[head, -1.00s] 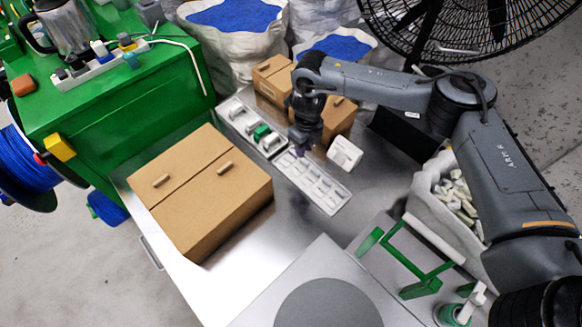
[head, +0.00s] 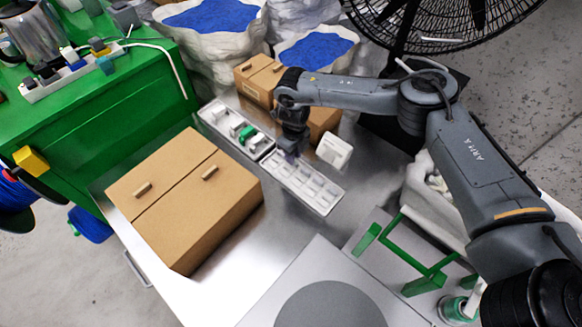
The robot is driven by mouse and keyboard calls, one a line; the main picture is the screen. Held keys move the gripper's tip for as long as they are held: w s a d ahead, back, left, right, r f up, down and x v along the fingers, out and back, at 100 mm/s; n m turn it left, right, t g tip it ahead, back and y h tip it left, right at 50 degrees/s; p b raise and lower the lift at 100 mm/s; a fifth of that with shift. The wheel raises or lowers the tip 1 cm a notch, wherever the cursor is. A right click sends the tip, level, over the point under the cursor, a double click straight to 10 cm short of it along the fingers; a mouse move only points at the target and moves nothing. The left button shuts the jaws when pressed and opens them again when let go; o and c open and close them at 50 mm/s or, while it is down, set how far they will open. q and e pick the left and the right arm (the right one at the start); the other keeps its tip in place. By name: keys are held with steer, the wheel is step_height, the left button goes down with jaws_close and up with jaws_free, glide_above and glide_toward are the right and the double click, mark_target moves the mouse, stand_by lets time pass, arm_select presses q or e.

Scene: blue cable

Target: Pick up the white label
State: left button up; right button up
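I cannot make out a separate flat white label. A white box-like piece (head: 334,151) stands tilted in the picture on the metal table, just right of my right gripper; whether it bears the label is too small to tell. My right gripper (head: 291,154) points down over the far end of a pale tray with several shallow compartments (head: 322,207). Its fingertips are dark and small, so I cannot tell if they are open or hold anything. The white piece appears apart from the fingers. My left gripper is out of view.
A large closed cardboard box (head: 215,215) fills the table's left side. A grey tray with white and green parts (head: 221,121) lies behind the compartment tray. Small cartons (head: 256,85) stand behind my wrist. A green frame (head: 433,273) is front right. Bare metal table lies between.

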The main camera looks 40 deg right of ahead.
mark_target(289, 168)
step_height(289, 168, down, 2)
steer(key=shift+f, duration=0.25)
jaws_close()
steer(key=shift+r, duration=0.1)
